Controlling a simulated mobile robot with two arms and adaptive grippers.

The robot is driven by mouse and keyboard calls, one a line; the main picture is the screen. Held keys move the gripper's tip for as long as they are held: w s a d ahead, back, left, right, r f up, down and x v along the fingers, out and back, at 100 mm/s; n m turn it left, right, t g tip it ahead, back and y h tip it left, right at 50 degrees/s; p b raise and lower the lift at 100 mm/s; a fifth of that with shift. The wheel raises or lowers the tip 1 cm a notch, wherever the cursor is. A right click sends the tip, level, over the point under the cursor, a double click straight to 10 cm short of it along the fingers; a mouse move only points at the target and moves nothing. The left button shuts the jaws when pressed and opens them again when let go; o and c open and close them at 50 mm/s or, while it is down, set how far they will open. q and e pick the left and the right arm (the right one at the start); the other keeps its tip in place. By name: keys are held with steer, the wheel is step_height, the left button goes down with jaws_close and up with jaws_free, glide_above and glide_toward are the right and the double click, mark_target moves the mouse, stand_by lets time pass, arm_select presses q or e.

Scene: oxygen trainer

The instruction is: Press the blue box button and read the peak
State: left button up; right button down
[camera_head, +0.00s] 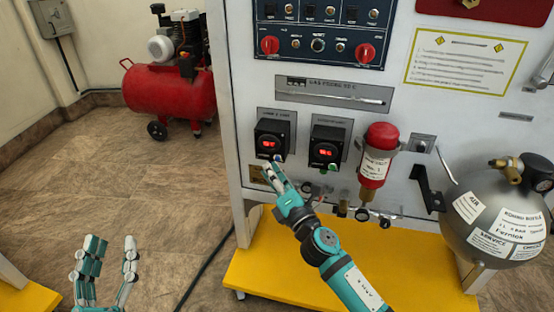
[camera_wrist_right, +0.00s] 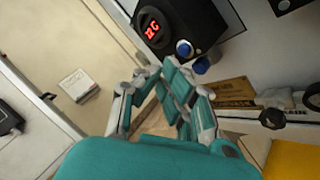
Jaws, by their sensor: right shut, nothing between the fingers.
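The blue box is a small black box (camera_head: 272,136) with a red lit display, on the left of two such boxes on the white panel. It also shows in the right wrist view (camera_wrist_right: 205,18). Its blue button (camera_wrist_right: 184,47) is on the lower front; in the head view, it is partly hidden by my fingertips. The red digits are too blurred to read surely. My right gripper (camera_head: 268,170) is shut and empty, its tips just below the box front; contact with the button cannot be told. My left gripper (camera_head: 106,245) is open and empty at the lower left.
A second black box (camera_head: 328,147) with a green button (camera_head: 324,170) stands to the right. Further right are a red cylinder (camera_head: 376,155) and a grey tank (camera_head: 497,215). A yellow base (camera_head: 300,285) lies below. Floor at the left is clear up to a red compressor (camera_head: 168,90).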

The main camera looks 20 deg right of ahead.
steer(key=shift+w, duration=0.1)
stand_by(0.3)
arm_select(q)
steer(key=shift+r, duration=0.1)
arm_select(e)
steer(key=shift+w+d, duration=0.2)
steer(key=shift+w, duration=0.1)
arm_select(q)
steer(key=shift+s+r, duration=0.15)
steer(key=shift+r, duration=0.1)
arm_select(e)
steer(key=shift+w+d, duration=0.25)
steer(key=shift+w, duration=0.05)
stand_by(0.5)
arm_select(q)
steer(key=shift+w+f, duration=0.25)
steer(key=shift+f, duration=0.45)
arm_select(e)
steer(key=shift+s+a, duration=0.45)
steer(key=shift+s, duration=0.25)
